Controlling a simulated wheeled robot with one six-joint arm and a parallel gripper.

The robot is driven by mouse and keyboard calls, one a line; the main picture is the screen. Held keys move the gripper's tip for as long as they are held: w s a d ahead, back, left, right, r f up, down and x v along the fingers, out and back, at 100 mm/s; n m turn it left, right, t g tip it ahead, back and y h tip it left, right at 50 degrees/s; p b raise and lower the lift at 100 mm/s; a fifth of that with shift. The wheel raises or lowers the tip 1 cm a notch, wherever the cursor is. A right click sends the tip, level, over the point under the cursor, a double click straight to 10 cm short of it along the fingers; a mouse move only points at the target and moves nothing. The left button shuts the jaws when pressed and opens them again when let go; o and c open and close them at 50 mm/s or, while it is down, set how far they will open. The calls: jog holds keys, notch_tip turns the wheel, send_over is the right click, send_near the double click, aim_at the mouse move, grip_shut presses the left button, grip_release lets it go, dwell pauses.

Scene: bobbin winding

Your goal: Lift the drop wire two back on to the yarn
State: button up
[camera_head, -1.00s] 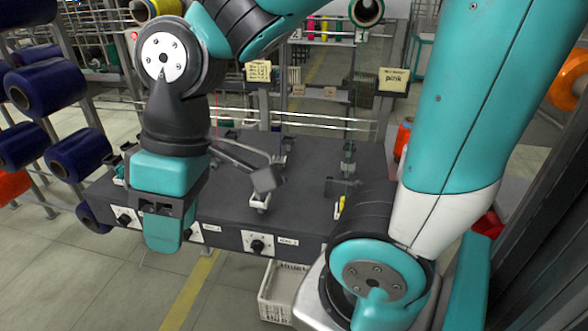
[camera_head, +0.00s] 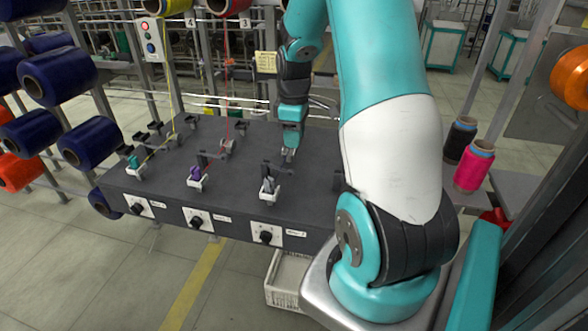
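My gripper (camera_head: 289,153) points down over the dark bench (camera_head: 225,200), behind the third winding position from the left. Its fingers are too small to tell whether they are apart. That position has a dark arm and a grey bobbin (camera_head: 268,186) in a white holder near the front edge. A drop wire and its yarn cannot be made out there; my gripper and arm cover part of the area behind it.
Positions to the left hold a purple bobbin (camera_head: 195,174) with red yarn (camera_head: 227,85) and a teal bobbin (camera_head: 133,163) with yellow yarn. Black knobs line the front. A pink cone (camera_head: 474,167) stands right. My arm hides the bench's right end.

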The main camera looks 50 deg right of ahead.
aim_at(294, 171)
notch_tip(294, 171, down, 11)
jog(key=shift+f+p, duration=0.1)
jog(key=shift+p, duration=0.35)
grip_shut()
